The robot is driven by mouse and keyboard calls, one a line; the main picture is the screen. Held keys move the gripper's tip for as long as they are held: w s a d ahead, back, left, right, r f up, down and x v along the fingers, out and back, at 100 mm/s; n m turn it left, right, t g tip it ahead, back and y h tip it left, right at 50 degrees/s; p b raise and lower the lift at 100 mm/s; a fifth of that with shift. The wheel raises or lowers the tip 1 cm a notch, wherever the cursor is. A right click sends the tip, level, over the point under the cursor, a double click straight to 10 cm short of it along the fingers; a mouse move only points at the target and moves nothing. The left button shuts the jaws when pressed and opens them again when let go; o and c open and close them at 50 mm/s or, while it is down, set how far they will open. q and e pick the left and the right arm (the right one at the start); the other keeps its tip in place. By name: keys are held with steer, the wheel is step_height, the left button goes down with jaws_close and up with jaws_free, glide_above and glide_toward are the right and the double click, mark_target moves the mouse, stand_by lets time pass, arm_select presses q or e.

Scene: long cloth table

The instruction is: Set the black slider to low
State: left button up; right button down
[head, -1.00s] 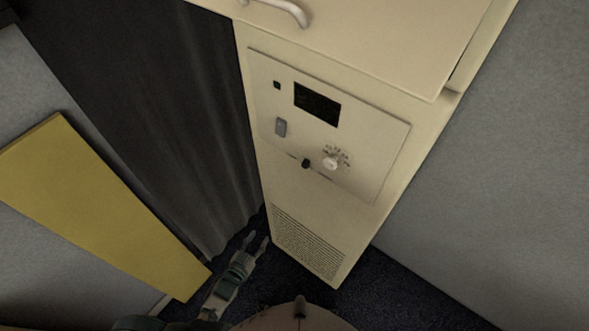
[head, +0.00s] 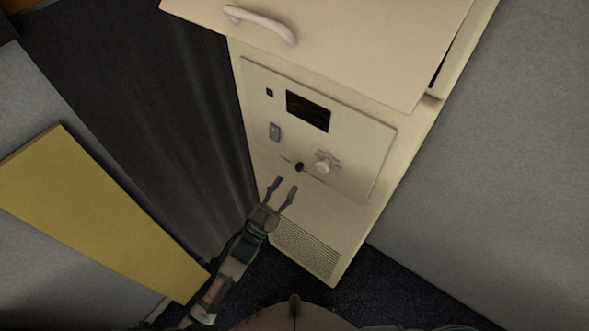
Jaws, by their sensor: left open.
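The black slider (head: 299,167) is a small dark knob low on the control panel (head: 357,137) of a cream cabinet. It sits on a thin slanted track, just left of the white dial (head: 323,166). Any low or high marks are too small to read. My left gripper (head: 284,188) is open and empty, with its two fingers pointing up toward the panel. Its fingertips are just below and left of the slider in the picture; I see no contact. My right gripper is not in view.
The panel also holds a dark screen (head: 308,111) and a grey switch (head: 274,131). A handle (head: 260,24) sticks out from the cabinet's upper part. A vent grille (head: 304,246) is below. A dark curtain (head: 130,110) and yellow board (head: 95,210) are on the left.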

mark_target(297, 170)
arm_select(q)
steer(key=x, duration=0.5)
steer(key=shift+w+d+p, duration=0.25)
steer(key=shift+p, duration=0.15)
steer(key=shift+a, duration=0.1)
jaws_close()
